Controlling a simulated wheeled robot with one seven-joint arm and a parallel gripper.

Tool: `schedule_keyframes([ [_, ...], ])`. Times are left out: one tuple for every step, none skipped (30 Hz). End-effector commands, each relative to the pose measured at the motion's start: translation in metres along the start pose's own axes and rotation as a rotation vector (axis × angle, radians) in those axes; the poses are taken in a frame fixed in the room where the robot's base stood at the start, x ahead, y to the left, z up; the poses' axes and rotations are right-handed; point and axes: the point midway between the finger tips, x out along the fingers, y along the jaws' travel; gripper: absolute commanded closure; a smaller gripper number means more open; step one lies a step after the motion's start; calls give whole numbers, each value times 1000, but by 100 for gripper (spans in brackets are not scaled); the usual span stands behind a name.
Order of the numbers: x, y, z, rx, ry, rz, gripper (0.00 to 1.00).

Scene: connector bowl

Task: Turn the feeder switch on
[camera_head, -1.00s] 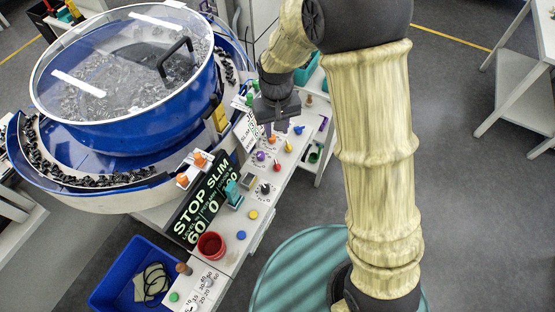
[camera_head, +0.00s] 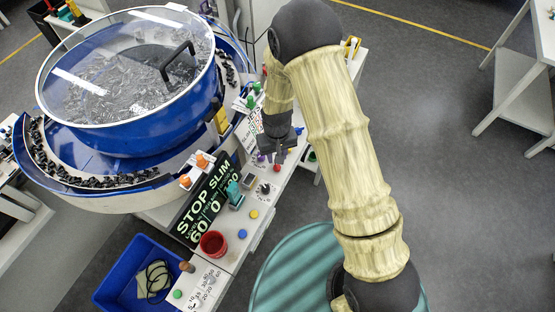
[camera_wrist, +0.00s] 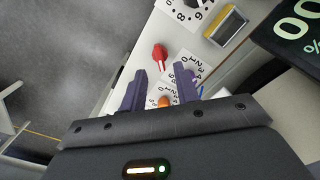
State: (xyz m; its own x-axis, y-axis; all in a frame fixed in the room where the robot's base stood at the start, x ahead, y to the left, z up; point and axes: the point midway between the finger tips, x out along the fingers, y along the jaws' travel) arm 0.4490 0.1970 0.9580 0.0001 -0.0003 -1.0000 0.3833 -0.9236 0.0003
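No control carries a readable feeder label, so I cannot tell which is the feeder switch. My gripper (camera_head: 279,156) is low over the far part of the white control panel (camera_head: 228,262). In the wrist view my gripper (camera_wrist: 161,86) is open, its two dark fingers apart with nothing clamped. An orange knob (camera_wrist: 165,101) shows between and below the fingers, partly hidden by the gripper body. A red knob (camera_wrist: 160,56) with a white mark stands just beyond the fingertips; it also shows in the head view (camera_head: 277,168). Whether a finger touches a knob is unclear.
A blue bowl feeder (camera_head: 130,140) with a clear lid stands left of the panel. A black display (camera_head: 207,205) reads STOP SLIM. A blue bin (camera_head: 125,265) is lower left.

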Motion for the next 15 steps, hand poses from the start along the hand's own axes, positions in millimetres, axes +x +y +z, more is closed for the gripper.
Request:
schedule_keyframes([
  [6,0,1,0,-3,0,69],
  [10,0,1,0,-3,0,69],
  [16,0,1,1,-4,0,69],
  [19,0,1,1,-4,0,69],
  [23,0,1,1,-3,0,69],
  [28,0,1,1,-4,0,69],
  [30,0,1,1,-3,0,69],
  [33,0,0,1,-2,0,69],
  [36,0,0,1,-1,0,69],
  [38,0,0,1,-1,0,69],
  [40,0,0,1,-1,-1,69],
  [42,0,0,1,-1,-1,69],
  [42,0,0,1,-1,-1,69],
  [43,0,0,1,0,-1,69],
  [44,0,0,1,0,-1,69],
])
